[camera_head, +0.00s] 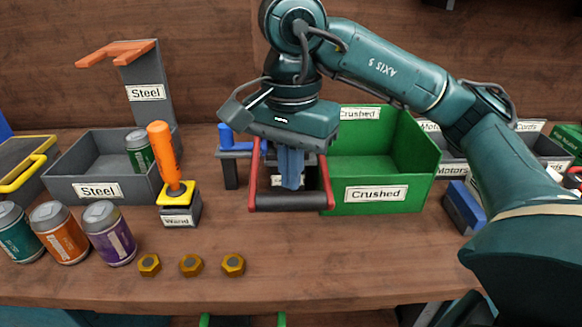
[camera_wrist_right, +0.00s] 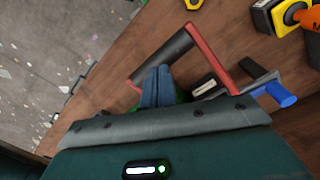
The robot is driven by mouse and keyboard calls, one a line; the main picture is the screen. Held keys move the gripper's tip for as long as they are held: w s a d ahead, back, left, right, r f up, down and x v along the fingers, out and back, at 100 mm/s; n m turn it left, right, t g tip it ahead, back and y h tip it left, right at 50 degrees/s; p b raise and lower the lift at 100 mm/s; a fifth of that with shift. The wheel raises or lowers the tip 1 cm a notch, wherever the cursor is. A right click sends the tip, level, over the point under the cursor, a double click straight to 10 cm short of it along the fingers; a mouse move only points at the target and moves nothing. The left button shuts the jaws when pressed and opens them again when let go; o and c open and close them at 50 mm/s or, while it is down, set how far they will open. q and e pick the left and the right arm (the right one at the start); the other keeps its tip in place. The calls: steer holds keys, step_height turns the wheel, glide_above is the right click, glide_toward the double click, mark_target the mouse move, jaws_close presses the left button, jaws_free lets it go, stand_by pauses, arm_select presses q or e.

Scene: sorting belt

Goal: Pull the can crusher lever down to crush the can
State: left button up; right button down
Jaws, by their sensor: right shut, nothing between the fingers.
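The can crusher's lever has two red side bars and a black grip bar (camera_head: 288,201). It is swung low toward the table's front, and the grip also shows in the wrist view (camera_wrist_right: 163,56). The grey crusher frame (camera_head: 231,172) with a blue knob stands behind it, largely covered by my right gripper and arm. My right gripper (camera_head: 291,183) points down with its blue fingers shut and empty, between the red bars and just behind the grip. In the wrist view the fingertips (camera_wrist_right: 157,70) are close to the grip; contact is unclear. I cannot see a can in the crusher. My left gripper is out of view.
A green Crushed bin (camera_head: 377,195) stands right beside the crusher. Brass nuts (camera_head: 191,265) lie in front. The table's front right is clear.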

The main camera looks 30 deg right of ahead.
mark_target(291, 193)
step_height(291, 193, down, 2)
steer(key=shift+w+f+b, duration=0.1)
steer(key=shift+f+b, duration=0.05)
steer(key=shift+b, duration=0.65)
steer(key=shift+f, duration=0.2)
steer(key=shift+w+d+f+b, duration=0.1)
steer(key=shift+f+b, duration=0.2)
steer(key=shift+b, duration=0.15)
steer(key=shift+r+p, duration=0.3)
steer(key=shift+p, duration=0.05)
steer(key=shift+r+p, duration=0.35)
steer(key=shift+r, duration=0.05)
step_height(291, 193, up, 3)
steer(key=shift+f+p, duration=0.15)
steer(key=shift+p, duration=1.1)
steer(key=shift+r+p, duration=1.5)
steer(key=shift+r, duration=0.25)
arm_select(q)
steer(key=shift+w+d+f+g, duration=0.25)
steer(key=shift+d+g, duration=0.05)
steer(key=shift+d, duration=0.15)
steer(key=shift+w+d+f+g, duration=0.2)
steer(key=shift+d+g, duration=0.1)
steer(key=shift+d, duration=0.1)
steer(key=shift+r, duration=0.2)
